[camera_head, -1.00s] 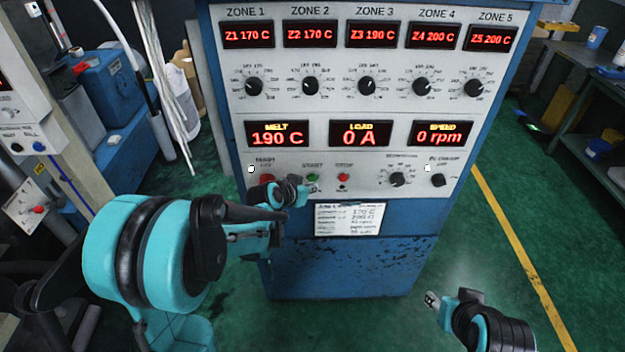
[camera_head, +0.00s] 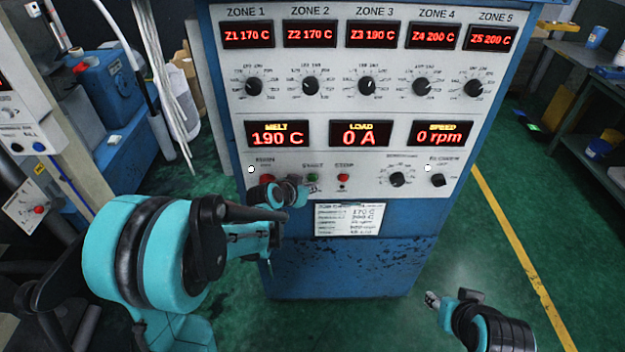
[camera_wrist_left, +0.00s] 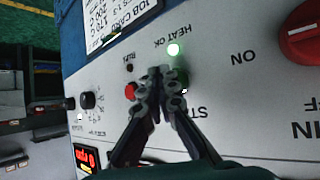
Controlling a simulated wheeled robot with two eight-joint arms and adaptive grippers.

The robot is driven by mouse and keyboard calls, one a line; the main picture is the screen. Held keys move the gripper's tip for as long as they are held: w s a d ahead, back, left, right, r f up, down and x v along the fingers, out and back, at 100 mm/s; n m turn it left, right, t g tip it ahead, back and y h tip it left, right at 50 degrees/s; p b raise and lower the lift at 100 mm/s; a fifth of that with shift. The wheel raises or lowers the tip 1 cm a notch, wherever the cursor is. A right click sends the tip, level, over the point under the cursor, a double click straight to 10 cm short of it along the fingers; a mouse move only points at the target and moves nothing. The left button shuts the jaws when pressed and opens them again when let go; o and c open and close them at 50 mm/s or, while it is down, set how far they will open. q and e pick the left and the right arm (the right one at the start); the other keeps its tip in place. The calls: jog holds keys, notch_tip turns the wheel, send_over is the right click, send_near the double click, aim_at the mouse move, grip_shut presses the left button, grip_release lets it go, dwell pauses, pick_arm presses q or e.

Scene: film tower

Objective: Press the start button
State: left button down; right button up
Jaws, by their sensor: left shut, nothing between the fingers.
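The start button (camera_head: 312,179) is green, under the START label on the grey panel of the control cabinet. In the left wrist view the green start button (camera_wrist_left: 182,76) is partly hidden behind a fingertip. My left gripper (camera_head: 303,192) is shut and empty, with its tips in front of the panel beside the button. In the left wrist view the gripper's tips (camera_wrist_left: 161,82) lie between the red stop button (camera_wrist_left: 131,91) and the green button, overlapping the green one's edge. I cannot tell whether they touch it. My right gripper (camera_head: 433,299) is low at the right, away from the panel; its jaws are too small to judge.
A red main switch (camera_head: 267,180) sits left of the start button, close to my left gripper. A job card (camera_head: 349,219) hangs below the buttons. The speed display (camera_head: 440,133) reads 0 rpm.

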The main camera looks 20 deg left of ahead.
pick_arm(q)
jog(key=shift+w, duration=0.1)
jog(key=shift+w+a, duration=0.1)
jog(key=shift+w, duration=0.2)
jog(key=shift+w+a, duration=0.15)
jog(key=shift+w, duration=0.2)
dwell(0.6)
jog(key=shift+s, duration=0.1)
jog(key=shift+s+d, duration=0.25)
jog(key=shift+s, duration=0.45)
jog(key=s, duration=0.2)
jog(key=s+d, duration=0.1)
jog(key=s, duration=0.1)
jog(key=shift+s+d, duration=0.2)
jog(key=shift+s, duration=0.2)
dwell(0.7)
